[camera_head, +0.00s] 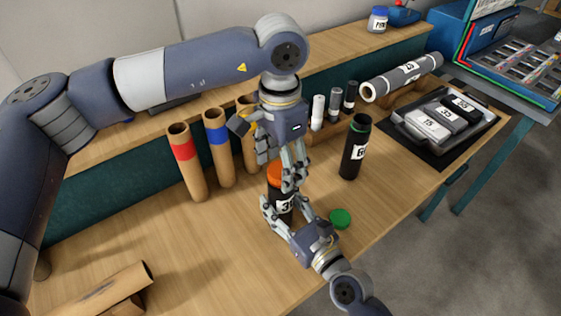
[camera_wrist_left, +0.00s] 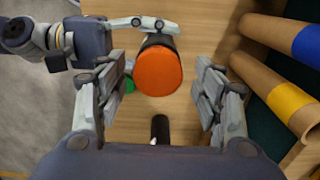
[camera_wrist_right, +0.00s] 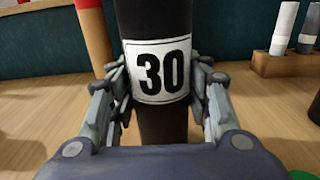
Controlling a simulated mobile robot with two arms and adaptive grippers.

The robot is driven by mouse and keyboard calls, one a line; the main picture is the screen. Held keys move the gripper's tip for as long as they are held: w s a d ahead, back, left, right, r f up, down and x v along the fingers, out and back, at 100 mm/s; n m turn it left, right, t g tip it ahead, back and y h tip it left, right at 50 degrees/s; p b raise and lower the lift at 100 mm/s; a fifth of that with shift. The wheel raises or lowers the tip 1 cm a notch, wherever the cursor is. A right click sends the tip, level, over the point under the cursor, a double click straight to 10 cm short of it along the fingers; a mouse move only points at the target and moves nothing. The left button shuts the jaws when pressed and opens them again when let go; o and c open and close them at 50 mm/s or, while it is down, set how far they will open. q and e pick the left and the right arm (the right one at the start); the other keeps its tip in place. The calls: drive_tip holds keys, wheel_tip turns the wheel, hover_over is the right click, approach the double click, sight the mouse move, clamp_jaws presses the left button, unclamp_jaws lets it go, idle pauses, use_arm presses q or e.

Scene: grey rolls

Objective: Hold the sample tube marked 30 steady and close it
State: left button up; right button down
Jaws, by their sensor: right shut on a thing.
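The black sample tube (camera_head: 284,208) stands upright on the wooden bench, and its white label reads 30 in the right wrist view (camera_wrist_right: 161,70). An orange cap (camera_head: 277,174) sits at its top end; I cannot tell whether it is fully tightened.
An open black tube (camera_head: 354,148) with a green rim stands to the right, and a green cap (camera_head: 340,218) lies near my right gripper. Cardboard tubes (camera_head: 186,165) with coloured bands stand at the left.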

use_arm(q)
drive_tip(key=shift+s+r, duration=0.1)
drive_tip(key=shift+r, duration=2.15)
drive_tip(key=shift+c, duration=0.4)
